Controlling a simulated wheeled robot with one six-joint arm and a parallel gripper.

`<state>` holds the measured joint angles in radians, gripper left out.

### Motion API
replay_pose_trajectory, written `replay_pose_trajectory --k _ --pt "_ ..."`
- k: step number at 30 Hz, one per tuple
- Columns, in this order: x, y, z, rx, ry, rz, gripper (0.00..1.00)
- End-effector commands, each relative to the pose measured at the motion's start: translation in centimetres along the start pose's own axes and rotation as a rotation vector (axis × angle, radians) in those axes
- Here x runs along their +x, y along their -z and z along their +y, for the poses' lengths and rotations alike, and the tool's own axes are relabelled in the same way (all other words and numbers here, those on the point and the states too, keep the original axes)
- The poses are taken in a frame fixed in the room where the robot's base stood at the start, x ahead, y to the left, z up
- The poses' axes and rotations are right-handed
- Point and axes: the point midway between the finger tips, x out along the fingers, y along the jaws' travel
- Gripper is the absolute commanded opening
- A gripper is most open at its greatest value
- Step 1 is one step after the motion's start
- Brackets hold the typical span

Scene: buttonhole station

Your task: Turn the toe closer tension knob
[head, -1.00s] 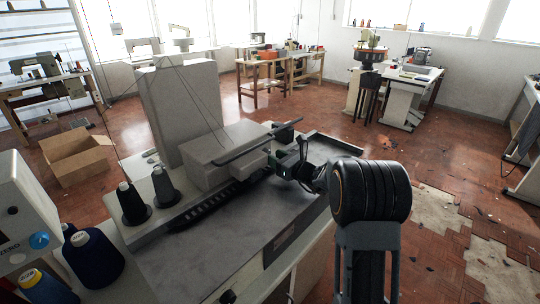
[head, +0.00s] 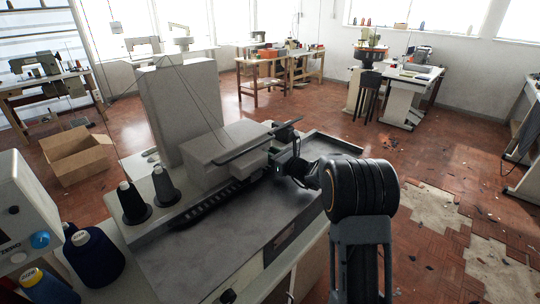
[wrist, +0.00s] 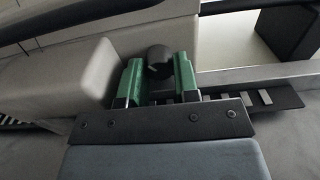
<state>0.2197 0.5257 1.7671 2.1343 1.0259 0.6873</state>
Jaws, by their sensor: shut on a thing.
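The tension knob (wrist: 157,58), a dark round knob, shows in the wrist view at the front of the pale grey machine head. My gripper (wrist: 157,72) has one green finger on each side of it and is shut on it. In the head view my gripper (head: 284,150) is at the right end of the grey machine head (head: 228,152), and the knob is hidden there by my wrist. Any mark or scale on the knob is too dark to read.
The grey machine bed (head: 215,240) lies below my arm, with a dark slotted strip (head: 213,203) along the head. Two dark thread cones (head: 132,205) stand at its left. A blue cone (head: 95,258) and a control box (head: 22,215) are further left.

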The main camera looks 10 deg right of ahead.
Motion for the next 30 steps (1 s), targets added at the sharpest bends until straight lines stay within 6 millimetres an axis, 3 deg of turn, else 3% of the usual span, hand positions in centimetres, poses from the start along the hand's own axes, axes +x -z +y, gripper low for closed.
replay_pose_trajectory --k 8,15,16,19,30 --pt "0.01 -0.03 0.12 0.128 -0.002 0.001 0.05" --pt "0.01 0.07 0.13 0.133 -0.003 0.001 0.05" --pt "0.01 0.07 0.13 0.133 -0.003 0.001 0.30" --pt "0.00 0.07 0.12 0.132 -0.003 0.001 0.39" --pt "-0.98 0.00 -0.04 0.131 0.001 0.000 0.39"
